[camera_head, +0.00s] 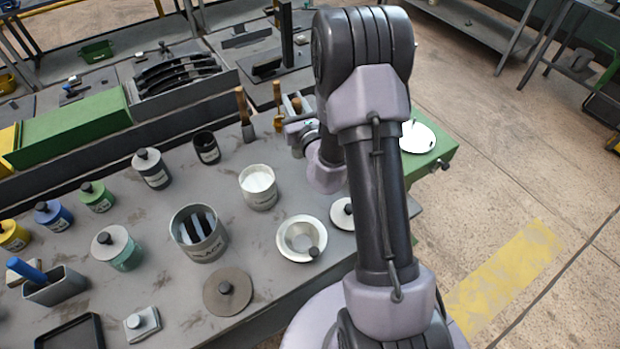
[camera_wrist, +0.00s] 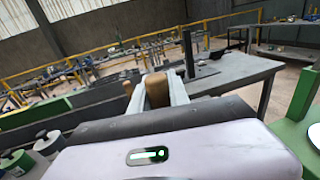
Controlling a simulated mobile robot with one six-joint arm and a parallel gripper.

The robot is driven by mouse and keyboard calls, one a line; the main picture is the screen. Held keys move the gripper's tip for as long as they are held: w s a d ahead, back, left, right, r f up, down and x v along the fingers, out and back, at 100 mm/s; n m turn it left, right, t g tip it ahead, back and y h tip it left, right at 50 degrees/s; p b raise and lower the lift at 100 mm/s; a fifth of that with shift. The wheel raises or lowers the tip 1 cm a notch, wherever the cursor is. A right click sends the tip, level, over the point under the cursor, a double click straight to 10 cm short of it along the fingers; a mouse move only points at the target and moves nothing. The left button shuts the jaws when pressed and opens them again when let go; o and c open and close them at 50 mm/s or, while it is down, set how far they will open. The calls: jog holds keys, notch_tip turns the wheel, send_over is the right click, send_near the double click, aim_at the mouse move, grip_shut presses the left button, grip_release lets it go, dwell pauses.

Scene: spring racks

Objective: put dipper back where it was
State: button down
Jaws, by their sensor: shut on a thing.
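My gripper (camera_head: 296,107) is over the back edge of the grey workbench, partly hidden by my arm. In the wrist view my gripper (camera_wrist: 162,88) has its two pale fingers shut on a brown wooden piece, which looks like the handle of the dipper (camera_wrist: 157,90). The held dipper's lower part is hidden. A small brown bit of it (camera_head: 296,104) shows between the fingers in the head view.
On the bench (camera_head: 170,290) stand a white-filled can (camera_head: 258,190), a grey can with dark slats inside (camera_head: 193,250), a pale bowl (camera_head: 284,245), a black cup (camera_head: 206,148) and several lidded jars. A loose round lid (camera_head: 210,292) lies in front. A green surface (camera_head: 440,152) adjoins at right.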

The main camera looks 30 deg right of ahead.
notch_tip(320, 180, down, 10)
jog(key=d+b, duration=0.1)
jog(key=b, duration=0.2)
jog(key=shift+d+f+b, duration=0.15)
jog(key=shift+b, duration=0.2)
jog(key=shift+f, duration=0.2)
jog(key=c, duration=1.2)
grip_release()
jog(key=shift+c, duration=0.2)
jog(key=shift+r, duration=0.1)
